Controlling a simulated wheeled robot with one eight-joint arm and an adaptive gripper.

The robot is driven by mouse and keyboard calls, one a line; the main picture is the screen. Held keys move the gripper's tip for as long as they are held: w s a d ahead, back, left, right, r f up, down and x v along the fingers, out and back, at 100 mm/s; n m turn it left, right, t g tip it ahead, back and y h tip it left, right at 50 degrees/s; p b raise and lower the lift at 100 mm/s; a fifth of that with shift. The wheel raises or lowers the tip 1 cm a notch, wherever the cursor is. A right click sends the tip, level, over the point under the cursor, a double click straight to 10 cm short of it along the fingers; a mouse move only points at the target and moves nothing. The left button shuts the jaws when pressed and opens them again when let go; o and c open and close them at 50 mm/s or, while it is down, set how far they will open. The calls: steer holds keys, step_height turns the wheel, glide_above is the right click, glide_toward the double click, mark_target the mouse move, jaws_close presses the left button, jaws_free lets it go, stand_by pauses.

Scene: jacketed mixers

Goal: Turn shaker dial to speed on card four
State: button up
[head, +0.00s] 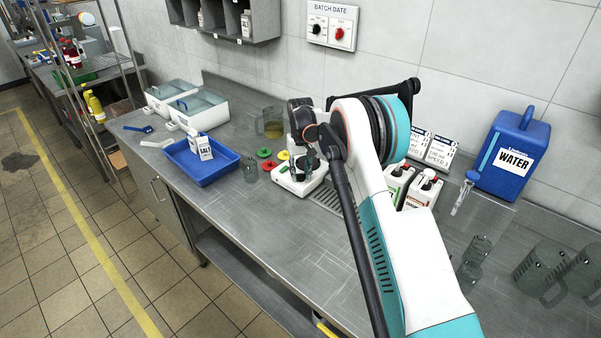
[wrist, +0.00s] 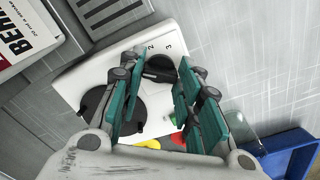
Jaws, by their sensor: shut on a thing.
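The white shaker (wrist: 82,72) fills the middle of the wrist view, with a round black platform (wrist: 112,105) and a black dial (wrist: 160,69). The marks 2 and 3 show beside the dial; its exact setting is hard to tell. My gripper (wrist: 157,75) has its teal fingers on either side of the dial, shut on it. In the head view the shaker (head: 311,184) stands on the steel counter, partly hidden by my gripper (head: 305,165). Two printed cards (head: 441,153) stand behind my arm; one seems to read SPEED 3, and their numbering is unclear.
White bottles (head: 423,190) stand right of my arm, near a blue water container (head: 513,155). Left of the shaker are red, yellow and green pieces (head: 265,153), a glass beaker (head: 250,168) and a blue tray (head: 205,168) with a salt bottle. The counter's front is clear.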

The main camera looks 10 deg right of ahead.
mark_target(301, 174)
steer(key=shift+m, duration=0.6)
steer(key=o, duration=1)
steer(key=shift+o, duration=0.2)
step_height(301, 174, up, 12)
steer(key=shift+r, duration=0.1)
